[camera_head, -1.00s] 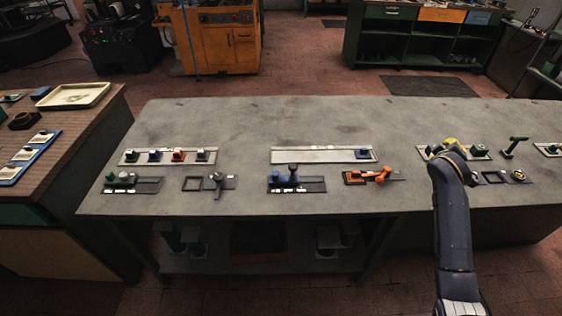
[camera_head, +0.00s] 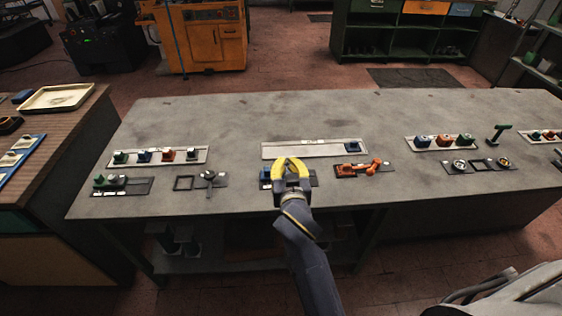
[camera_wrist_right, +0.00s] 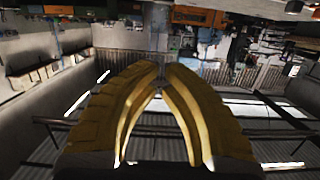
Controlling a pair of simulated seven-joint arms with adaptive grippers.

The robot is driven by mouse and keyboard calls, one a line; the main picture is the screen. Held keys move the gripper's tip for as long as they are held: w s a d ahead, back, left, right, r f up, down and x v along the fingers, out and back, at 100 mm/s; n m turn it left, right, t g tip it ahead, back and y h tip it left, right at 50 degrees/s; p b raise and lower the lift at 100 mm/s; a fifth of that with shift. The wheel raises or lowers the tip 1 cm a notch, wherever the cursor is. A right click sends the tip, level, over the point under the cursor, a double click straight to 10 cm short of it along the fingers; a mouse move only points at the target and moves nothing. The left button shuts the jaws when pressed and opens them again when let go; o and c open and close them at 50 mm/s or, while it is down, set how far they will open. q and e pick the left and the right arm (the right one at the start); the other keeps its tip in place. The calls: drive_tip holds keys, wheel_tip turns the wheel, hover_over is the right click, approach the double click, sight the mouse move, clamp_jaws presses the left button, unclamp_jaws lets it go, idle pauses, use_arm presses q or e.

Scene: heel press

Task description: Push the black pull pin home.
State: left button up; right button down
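My right gripper (camera_head: 291,160) is over the blue fixture (camera_head: 265,175) at the front middle of the grey bench and covers most of it. Its yellow fingers curve in until the tips almost meet, with nothing visible between them. The fingers also show in the right wrist view (camera_wrist_right: 163,68). A black pull pin cannot be made out for certain; a dark upright knob seen on the blue fixture earlier is now behind the gripper. Whether the gripper touches the fixture cannot be told. My left gripper is not in view.
An orange fixture (camera_head: 357,170) sits close to the right of the gripper. A pale tray (camera_head: 312,148) with a blue block lies behind. The back of the bench (camera_head: 330,113) is clear.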

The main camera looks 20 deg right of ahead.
hover_over(285, 164)
drive_tip(key=f, duration=0.2)
drive_tip(key=shift+f, duration=0.8)
drive_tip(key=shift+w+f, duration=0.1)
drive_tip(key=shift+f, duration=1.05)
